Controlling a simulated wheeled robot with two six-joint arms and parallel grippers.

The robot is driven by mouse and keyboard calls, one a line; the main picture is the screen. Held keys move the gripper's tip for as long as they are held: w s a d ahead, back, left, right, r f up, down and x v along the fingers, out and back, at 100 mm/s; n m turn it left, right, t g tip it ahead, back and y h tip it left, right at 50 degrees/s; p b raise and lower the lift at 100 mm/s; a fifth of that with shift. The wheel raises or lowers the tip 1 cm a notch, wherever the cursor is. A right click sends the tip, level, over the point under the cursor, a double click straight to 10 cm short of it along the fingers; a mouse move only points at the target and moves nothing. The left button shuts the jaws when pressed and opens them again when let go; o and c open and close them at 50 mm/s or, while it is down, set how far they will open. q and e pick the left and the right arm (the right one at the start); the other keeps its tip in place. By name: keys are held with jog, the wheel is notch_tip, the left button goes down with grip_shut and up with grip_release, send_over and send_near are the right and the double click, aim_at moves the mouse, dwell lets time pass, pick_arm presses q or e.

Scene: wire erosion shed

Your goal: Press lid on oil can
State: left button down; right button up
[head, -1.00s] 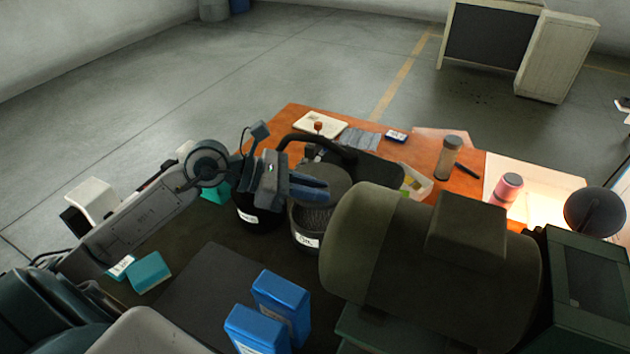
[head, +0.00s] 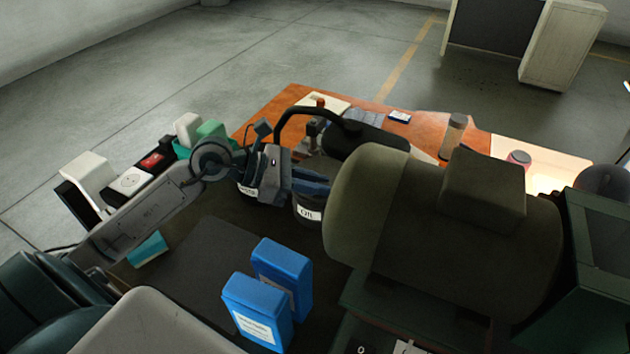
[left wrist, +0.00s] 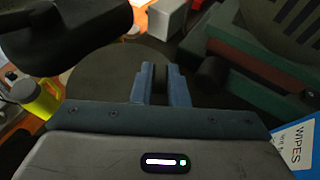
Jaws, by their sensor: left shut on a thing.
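The oil can (head: 309,211), a grey can with a white OIL label, stands on the dark bench top in the head view. My left gripper (head: 318,186) is just above it, its blue fingers covering most of the can's top. In the left wrist view the lid (left wrist: 105,85) is a dark grey disc under my left gripper (left wrist: 165,82). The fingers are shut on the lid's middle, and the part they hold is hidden. The lid is at or very near the can's rim; I cannot tell whether it is fully seated. My right gripper is not in view.
A second labelled can (head: 247,188) stands just left of the oil can. Two blue wipes boxes (head: 258,312) stand in front. A large olive cylinder (head: 375,215) is close on the right. A black curved arm (head: 290,112) rises behind. The bench between boxes and cans is clear.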

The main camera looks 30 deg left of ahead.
pick_arm(q)
jog(key=shift+b, duration=0.55)
dwell(1.5)
jog(key=shift+f+b, duration=0.15)
jog(key=shift+b, duration=0.65)
dwell(0.9)
dwell(0.3)
jog(key=c, duration=0.9)
grip_release()
jog(key=shift+o, duration=0.2)
jog(key=shift+r+p, duration=1.8)
jog(key=shift+r, duration=1.75)
